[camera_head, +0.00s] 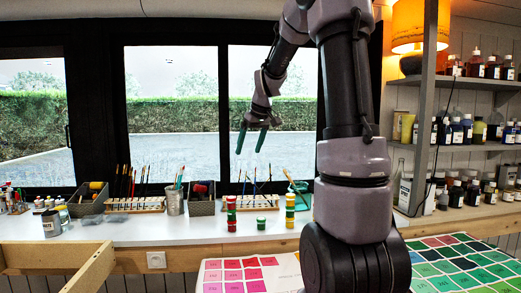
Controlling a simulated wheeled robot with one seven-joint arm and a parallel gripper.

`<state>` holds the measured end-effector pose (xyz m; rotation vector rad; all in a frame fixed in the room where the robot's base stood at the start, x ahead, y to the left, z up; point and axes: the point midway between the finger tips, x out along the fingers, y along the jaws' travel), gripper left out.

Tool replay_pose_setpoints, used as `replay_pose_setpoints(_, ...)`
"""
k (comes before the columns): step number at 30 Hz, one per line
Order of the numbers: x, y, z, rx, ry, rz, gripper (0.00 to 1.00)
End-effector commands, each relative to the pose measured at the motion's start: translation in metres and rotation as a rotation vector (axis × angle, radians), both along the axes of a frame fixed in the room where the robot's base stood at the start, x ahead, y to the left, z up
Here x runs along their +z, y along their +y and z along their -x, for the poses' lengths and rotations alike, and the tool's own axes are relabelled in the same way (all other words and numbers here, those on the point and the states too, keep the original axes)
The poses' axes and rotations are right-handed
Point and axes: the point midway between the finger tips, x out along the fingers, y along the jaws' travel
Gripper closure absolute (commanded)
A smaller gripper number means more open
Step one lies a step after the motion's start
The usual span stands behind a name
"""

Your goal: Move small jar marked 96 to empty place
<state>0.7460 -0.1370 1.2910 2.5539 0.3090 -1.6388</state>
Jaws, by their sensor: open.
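Several small jars stand near the front edge of the white counter (180,232). A left stack (231,213) shows red and green, a single low green jar (261,224) stands in the middle, and a right stack (290,211) shows yellow, red and green. The numbers on the jars are too small to read, so I cannot tell which one is marked 96. My gripper (252,142) is open and empty, with its fingers pointing down, and appears high above the counter in front of the window. No place is clearly marked as the empty one.
Brush racks (135,204), a metal cup of brushes (174,201), baskets (200,206) and a green container (299,196) line the counter's back. Colour charts (237,275) lie nearer me. A wooden frame (90,268) is at left. Bottle shelves (477,147) stand at right.

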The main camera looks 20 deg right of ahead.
Motion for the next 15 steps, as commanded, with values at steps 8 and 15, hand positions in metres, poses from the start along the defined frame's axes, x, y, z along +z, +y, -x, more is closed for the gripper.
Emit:
replay_pose_setpoints(8, 0.047, 0.044, 0.109, -0.189, -0.052, -0.086, 0.14)
replay_pose_setpoints(15, 0.054, 0.067, 0.2, -0.349, -0.091, -0.198, 0.14)
